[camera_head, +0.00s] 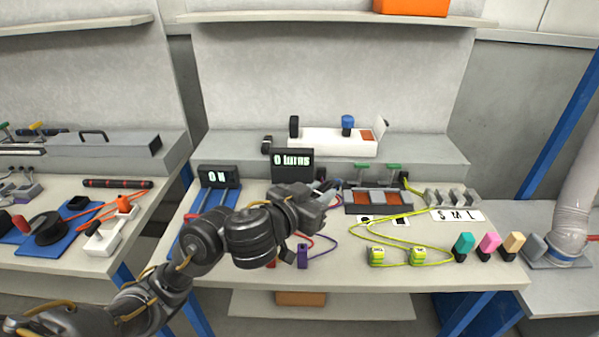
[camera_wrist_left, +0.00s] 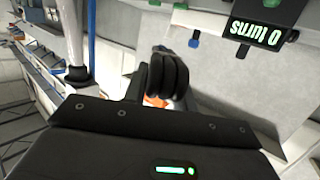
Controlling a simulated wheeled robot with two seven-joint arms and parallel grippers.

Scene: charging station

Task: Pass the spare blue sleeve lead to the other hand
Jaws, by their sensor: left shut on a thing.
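My left gripper (camera_head: 322,190) reaches in from the left over the middle of the bench, in front of the "0 turns" display (camera_head: 292,163). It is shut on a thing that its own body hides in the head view. In the left wrist view its dark fingers (camera_wrist_left: 165,77) are close together, and what they hold is not clear. I cannot make out the spare blue sleeve lead with certainty. A blue-topped plug (camera_head: 347,121) stands on the white strip (camera_head: 322,141) behind the gripper. My right gripper is in no view.
Yellow-green leads (camera_head: 376,256) lie on the bench front. Teal (camera_head: 463,243), pink (camera_head: 489,243) and tan (camera_head: 513,243) plugs stand at the right. A purple plug (camera_head: 303,254) is below my gripper. A grey hose (camera_head: 572,205) stands far right.

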